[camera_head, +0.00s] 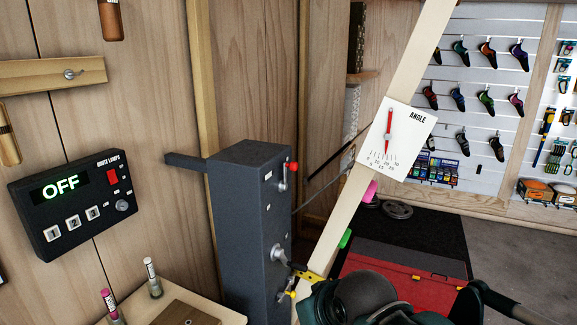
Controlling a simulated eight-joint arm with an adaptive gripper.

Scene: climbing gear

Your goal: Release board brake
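A dark grey upright housing (250,195) stands left of the leaning wooden board. A small lever with a red knob (293,167) sits near the top of its right side. Lower on that side is a round metal hub (278,252) with a dark arm pointing right. My gripper (302,281) is at bottom centre, dark teal and black, pointing left at the lower part of the housing. Yellow parts show at its tip, close to the hub, well below the red knob. Its finger opening and any contact are unclear. No label here names the brake.
The leaning board (351,203) carries an angle dial (397,138) with a red needle. A control box (75,203) reading OFF is on the left wall. Small bottles (152,278) stand on a wooden surface at bottom left. A red mat (400,290) lies behind my arm.

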